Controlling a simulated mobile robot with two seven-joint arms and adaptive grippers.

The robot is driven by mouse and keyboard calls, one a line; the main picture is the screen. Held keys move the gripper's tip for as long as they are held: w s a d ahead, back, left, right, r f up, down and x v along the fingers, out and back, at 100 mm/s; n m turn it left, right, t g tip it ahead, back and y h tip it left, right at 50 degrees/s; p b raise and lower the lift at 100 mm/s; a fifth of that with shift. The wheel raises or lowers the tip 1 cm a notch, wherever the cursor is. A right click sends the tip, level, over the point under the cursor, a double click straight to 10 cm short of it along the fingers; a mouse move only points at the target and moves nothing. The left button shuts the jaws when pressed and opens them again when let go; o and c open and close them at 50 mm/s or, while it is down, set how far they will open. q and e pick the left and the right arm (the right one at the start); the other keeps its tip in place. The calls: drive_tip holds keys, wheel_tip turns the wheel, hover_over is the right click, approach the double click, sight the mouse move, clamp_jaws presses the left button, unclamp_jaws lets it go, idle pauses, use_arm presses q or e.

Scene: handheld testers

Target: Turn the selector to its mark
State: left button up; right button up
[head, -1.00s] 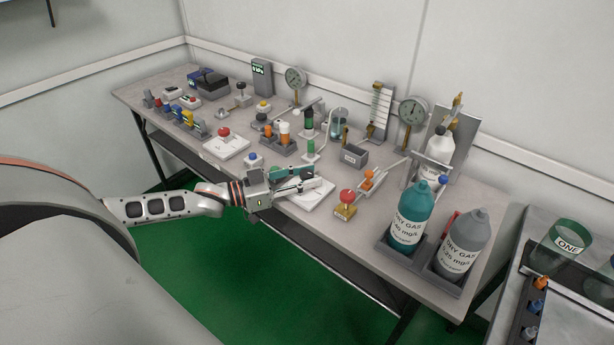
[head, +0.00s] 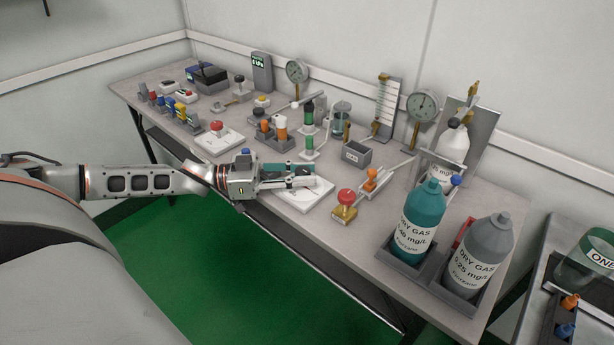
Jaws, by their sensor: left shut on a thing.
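A white square plate (head: 306,204) lies near the front edge of the bench, with faint dark markings on its face. My left gripper (head: 312,175) reaches over this plate from the left, its fingers low and nearly level. It is shut on the selector, which is mostly hidden by the fingers. Which way the selector points, and where its mark is, I cannot tell. My right gripper is not in view.
A red-knobbed plunger (head: 346,197) stands close right of the plate. A second white plate with a red knob (head: 218,126) is to the left. A teal gas bottle (head: 420,215) and a grey one (head: 481,255) fill the bench's right end. Gauges stand behind.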

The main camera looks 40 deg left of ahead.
use_arm(q)
drive_tip(key=o, duration=1.1)
drive_tip(key=shift+s+a+f, duration=0.1)
drive_tip(key=shift+s+a, duration=0.3)
drive_tip(key=shift+a, duration=0.05)
drive_tip(key=v, duration=1)
drive_tip(key=shift+s+a, duration=0.25)
drive_tip(key=shift+s, duration=0.05)
drive_tip(key=shift+a, duration=0.1)
